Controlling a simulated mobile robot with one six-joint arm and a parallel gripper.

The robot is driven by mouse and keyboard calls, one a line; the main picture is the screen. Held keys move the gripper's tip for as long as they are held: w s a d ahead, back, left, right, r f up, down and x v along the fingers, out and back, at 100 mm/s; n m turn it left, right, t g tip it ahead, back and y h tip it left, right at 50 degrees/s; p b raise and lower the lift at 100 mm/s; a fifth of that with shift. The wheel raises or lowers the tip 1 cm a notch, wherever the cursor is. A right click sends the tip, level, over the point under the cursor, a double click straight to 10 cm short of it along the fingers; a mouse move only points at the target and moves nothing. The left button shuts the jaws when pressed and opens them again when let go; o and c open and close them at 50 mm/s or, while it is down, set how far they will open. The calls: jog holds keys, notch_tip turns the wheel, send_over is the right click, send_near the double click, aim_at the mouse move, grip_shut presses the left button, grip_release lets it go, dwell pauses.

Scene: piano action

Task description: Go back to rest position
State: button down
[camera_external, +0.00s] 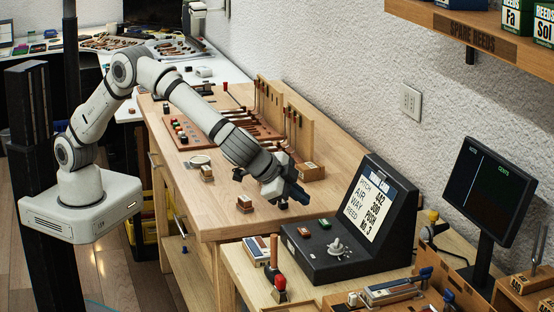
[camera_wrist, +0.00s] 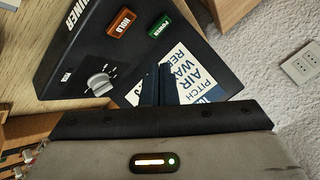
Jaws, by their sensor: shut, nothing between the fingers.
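My gripper (camera_external: 292,194) is shut and empty. It hangs over the right end of the wooden workbench (camera_external: 225,218), to the left of the black tuner box, with my arm reaching out from its white base on the left. In the wrist view its dark fingers (camera_wrist: 161,86) are together and cover part of the tuner's screen. The tuner box (camera_external: 335,262) has a tilted lit screen (camera_external: 367,207) reading pitch, air, way and reed. In the wrist view the tuner (camera_wrist: 115,55) shows a knob (camera_wrist: 98,84), an orange HOLD button (camera_wrist: 121,22) and a green button (camera_wrist: 160,27).
A tool rack (camera_external: 270,105) lines the wall side. A monitor (camera_external: 490,190) stands at the right, under a shelf (camera_external: 480,30).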

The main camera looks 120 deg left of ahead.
jog(key=s+a+r+g+h, duration=0.1)
jog(key=s+r+g+h, duration=0.2)
jog(key=s, duration=1.4)
jog(key=s+r+h, duration=0.2)
jog(key=s+r, duration=0.3)
jog(key=s, duration=1.2)
jog(key=s+d+f+m+h, duration=0.1)
jog(key=s+d+f+h, duration=0.1)
jog(key=s, duration=1.1)
jog(key=shift+s+d+f, duration=0.15)
jog(key=shift+s+f, duration=0.1)
jog(key=shift+f, duration=0.55)
